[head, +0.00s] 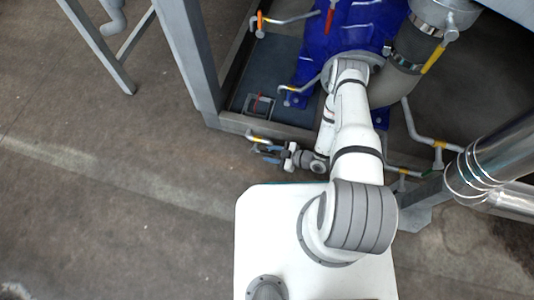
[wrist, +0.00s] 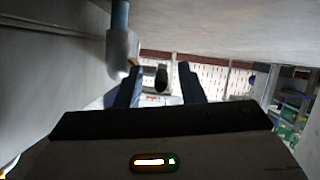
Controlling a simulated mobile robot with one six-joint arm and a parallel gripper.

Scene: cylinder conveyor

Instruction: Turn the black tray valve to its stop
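A dark, rounded handle-like end (wrist: 161,78) shows between my gripper's fingers in the wrist view, with gaps on both sides. It may be the black tray valve's handle, but I cannot tell for sure. My gripper (wrist: 161,84) is open, its two dark blue fingers apart. In the head view my gripper (head: 268,154) is low beside the front edge of the frame, close to a pale pipe with a yellow band (head: 258,139). The dark tray (head: 284,62) lies inside the frame. The contact between fingers and valve is too small to see.
A grey pipe end (wrist: 121,48) stands close to the left finger in the wrist view. In the head view a blue machine (head: 340,30) stands behind my arm, and metal pipes (head: 500,160) are at the right. The frame's grey leg (head: 188,55) is left; open floor lies beyond.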

